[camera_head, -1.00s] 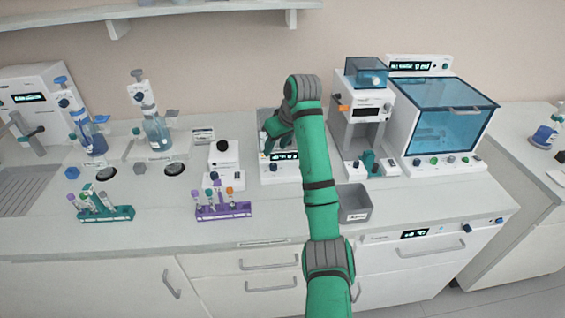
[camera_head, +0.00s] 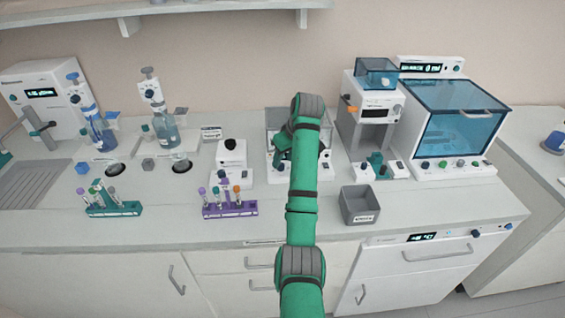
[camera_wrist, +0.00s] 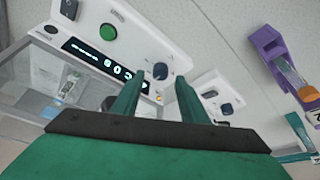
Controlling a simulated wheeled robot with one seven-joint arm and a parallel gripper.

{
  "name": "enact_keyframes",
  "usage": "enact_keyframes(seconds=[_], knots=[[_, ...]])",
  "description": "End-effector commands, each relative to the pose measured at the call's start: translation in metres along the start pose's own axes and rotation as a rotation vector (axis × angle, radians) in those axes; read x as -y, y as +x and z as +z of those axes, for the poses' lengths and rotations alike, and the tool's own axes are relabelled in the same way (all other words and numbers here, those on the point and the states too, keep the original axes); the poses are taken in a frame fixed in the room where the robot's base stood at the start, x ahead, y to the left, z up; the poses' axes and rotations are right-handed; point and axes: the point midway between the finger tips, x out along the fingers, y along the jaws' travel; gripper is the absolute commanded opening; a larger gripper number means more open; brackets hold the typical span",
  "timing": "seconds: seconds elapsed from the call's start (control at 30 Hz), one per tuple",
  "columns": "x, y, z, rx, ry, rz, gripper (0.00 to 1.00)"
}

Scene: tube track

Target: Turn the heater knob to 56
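A white device with a dark display (camera_wrist: 98,60), a round green button (camera_wrist: 108,32) and a dark blue knob (camera_wrist: 160,71) fills the upper left of the wrist view. I cannot read which value is set. My gripper (camera_wrist: 158,80) is open and empty; its two green fingers point at the panel, with the blue knob showing between and just beyond their tips. I cannot tell whether they touch it. In the head view the device (camera_head: 275,160) is partly hidden behind my arm, and my gripper is mostly hidden.
A purple tube rack (camera_head: 230,211) and a white unit with a black top (camera_head: 232,160) stand left of the device. A grey open bin (camera_head: 360,206) stands to the right. A second dark knob (camera_wrist: 226,109) shows on a neighbouring white unit.

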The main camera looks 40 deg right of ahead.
Motion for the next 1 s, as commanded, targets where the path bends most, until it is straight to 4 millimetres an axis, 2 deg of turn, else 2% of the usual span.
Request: enact_keyframes(seconds=[0.1,0.23,0.6,0.77,1.0], knots=[[0.000,0.016,0.000,0.001,-0.001,-0.001,0.40],[0.000,0.025,0.000,0.000,0.000,0.000,0.40],[0.000,0.029,0.000,0.000,0.000,0.000,0.40],[0.000,0.029,0.000,0.000,0.000,0.000,0.02],[0.000,0.029,0.000,-0.001,0.008,0.003,0.00]])
